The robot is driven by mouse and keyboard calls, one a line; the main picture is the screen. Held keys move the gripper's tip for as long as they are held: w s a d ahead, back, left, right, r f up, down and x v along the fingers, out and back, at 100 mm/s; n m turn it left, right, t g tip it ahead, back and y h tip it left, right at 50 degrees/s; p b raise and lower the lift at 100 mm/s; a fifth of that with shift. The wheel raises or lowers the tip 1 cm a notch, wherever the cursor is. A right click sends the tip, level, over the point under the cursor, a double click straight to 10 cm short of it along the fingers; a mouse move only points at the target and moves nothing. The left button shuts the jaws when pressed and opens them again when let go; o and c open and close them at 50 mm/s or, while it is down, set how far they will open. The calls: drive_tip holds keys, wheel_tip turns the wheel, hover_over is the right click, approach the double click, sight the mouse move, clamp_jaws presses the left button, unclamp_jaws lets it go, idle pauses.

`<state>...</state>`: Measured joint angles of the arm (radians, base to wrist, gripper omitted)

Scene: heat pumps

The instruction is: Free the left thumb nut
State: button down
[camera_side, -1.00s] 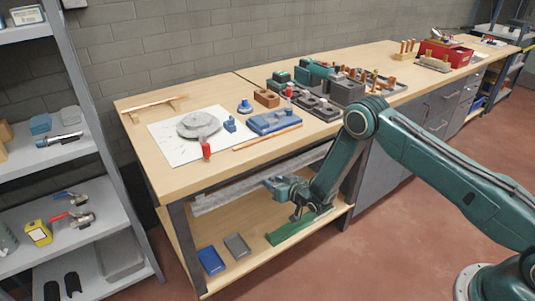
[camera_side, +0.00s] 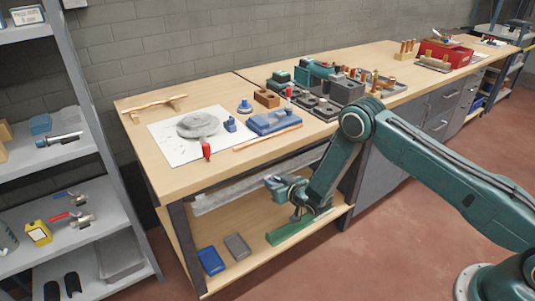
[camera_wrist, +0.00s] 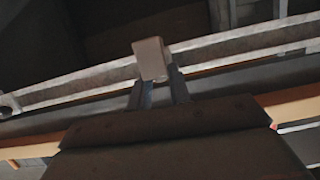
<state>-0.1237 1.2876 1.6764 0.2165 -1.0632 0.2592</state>
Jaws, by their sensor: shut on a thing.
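My gripper (camera_side: 270,182) is under the bench top, close to a long grey rail (camera_side: 222,196) that runs beneath the bench. In the wrist view, my gripper's two narrow fingers (camera_wrist: 161,82) are shut on a pale, blocky piece, seemingly a thumb nut (camera_wrist: 149,58). The piece stands out at the fingertips in front of the light rail (camera_wrist: 232,46). Its thread and seat are hidden, and I cannot tell which thumb nut it is. A small round fitting (camera_wrist: 8,106) sits at the rail's left end in the wrist view.
The bench top (camera_side: 185,185) is just above my gripper.

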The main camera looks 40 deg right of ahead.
drive_tip(key=shift+d+f+n, duration=0.1)
drive_tip(key=shift+d+n, duration=0.15)
drive_tip(key=shift+n, duration=0.05)
drive_tip(key=shift+n+h, duration=0.3)
drive_tip(key=shift+h, duration=0.2)
drive_tip(key=c, duration=1.4)
unclamp_jaws()
drive_tip(key=shift+c, duration=0.2)
drive_tip(key=shift+a, duration=0.1)
drive_tip(key=shift+s+a, duration=0.1)
drive_tip(key=shift+s, duration=0.1)
drive_tip(key=shift+v, duration=2.3)
